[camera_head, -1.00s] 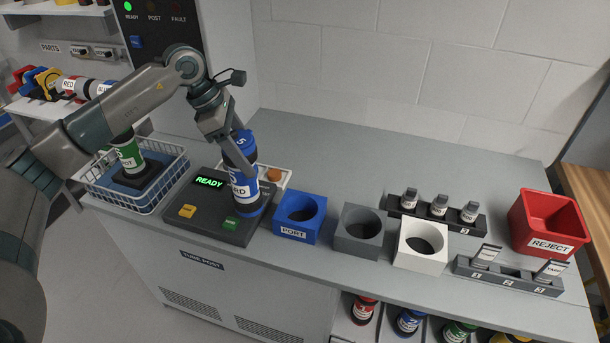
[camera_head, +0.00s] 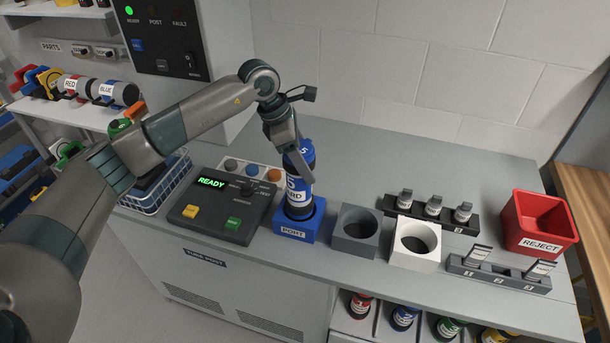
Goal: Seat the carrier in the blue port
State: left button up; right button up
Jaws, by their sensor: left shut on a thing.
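The blue carrier (camera_head: 297,190) is a blue and white cylinder with dark bands. It stands nearly upright at the blue port (camera_head: 295,232), a square blue block labelled PORT. Its dark lower end is at the port's round opening; I cannot tell how deep it sits. My left gripper (camera_head: 297,160) is shut on the carrier's upper part, coming from above. My right gripper is not in view.
A grey port block (camera_head: 354,245) and a white one (camera_head: 398,257) stand to the right, both empty. The control panel (camera_head: 205,222) reading READY is left. A red REJECT bin (camera_head: 513,221) and small holders (camera_head: 455,225) are farther right.

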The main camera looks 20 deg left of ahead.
pick_arm(q)
jog(key=shift+f, duration=0.2)
jog(key=shift+f, duration=0.5)
jog(key=shift+f+b, duration=0.6)
jog(key=shift+f, duration=1.25)
